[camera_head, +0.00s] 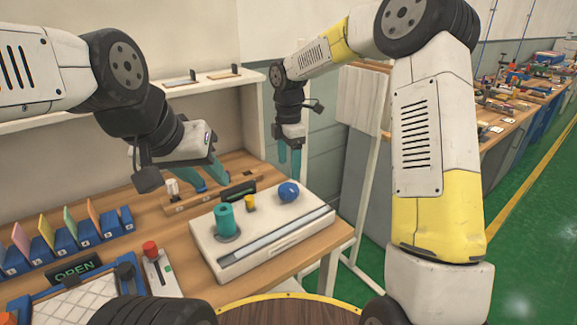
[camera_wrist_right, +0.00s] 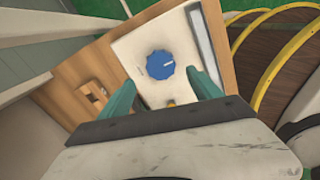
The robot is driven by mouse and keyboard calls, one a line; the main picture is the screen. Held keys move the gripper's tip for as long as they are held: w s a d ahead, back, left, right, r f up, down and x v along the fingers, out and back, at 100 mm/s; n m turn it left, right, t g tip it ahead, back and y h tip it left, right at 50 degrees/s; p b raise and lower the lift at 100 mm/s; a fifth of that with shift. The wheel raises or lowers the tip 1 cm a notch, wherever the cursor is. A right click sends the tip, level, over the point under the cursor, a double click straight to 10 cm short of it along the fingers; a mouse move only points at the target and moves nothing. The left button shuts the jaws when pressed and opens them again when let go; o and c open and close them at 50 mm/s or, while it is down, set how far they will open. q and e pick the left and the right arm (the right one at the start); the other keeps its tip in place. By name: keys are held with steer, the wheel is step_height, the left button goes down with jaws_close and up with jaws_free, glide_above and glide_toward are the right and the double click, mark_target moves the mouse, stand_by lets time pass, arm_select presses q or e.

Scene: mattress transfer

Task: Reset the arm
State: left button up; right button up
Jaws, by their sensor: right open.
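My left gripper (camera_head: 216,183) hangs at the left over the back of the wooden bench, its two teal fingers apart with nothing seen between them. My right gripper (camera_head: 290,167) hangs above and behind the bench's right end, fingers pointing down. In the right wrist view my right gripper (camera_wrist_right: 162,88) is open and empty, its teal fingers spread. A blue knob (camera_wrist_right: 160,65) shows between them in that picture, below the gripper and not touched. The same blue knob (camera_head: 288,192) sits on a white panel box (camera_head: 310,212) in the head view.
The panel box also carries a teal cylinder (camera_head: 225,219) and a small yellow knob (camera_head: 250,203). Blue bins (camera_head: 66,243) with coloured cards, an OPEN sign (camera_head: 76,270) and a red-topped switch (camera_head: 150,249) are at left. A shelf (camera_head: 215,83) runs behind. Green floor (camera_head: 530,240) lies right.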

steer(key=shift+r, duration=0.15)
steer(key=shift+s+d+r, duration=0.15)
steer(key=shift+d+r, duration=0.05)
steer(key=shift+r, duration=0.1)
steer(key=s+d+r+m+t, duration=0.3)
steer(key=s+d+r+m, duration=0.5)
steer(key=s+r+m, duration=0.25)
steer(key=s+d+m+t+y, duration=0.1)
steer(key=s+d+m, duration=0.1)
steer(key=s+m, duration=0.3)
steer(key=s+d+r+m+t+y, duration=0.1)
steer(key=s+d+m+t, duration=0.1)
steer(key=s+m, duration=0.4)
steer(key=s+d, duration=0.1)
steer(key=s, duration=0.3)
steer(key=shift+s+d+r, duration=0.25)
steer(key=shift+s+d, duration=0.05)
steer(key=shift+s, duration=0.1)
arm_select(q)
steer(key=shift+c, duration=0.3)
arm_select(e)
steer(key=shift+m, duration=0.25)
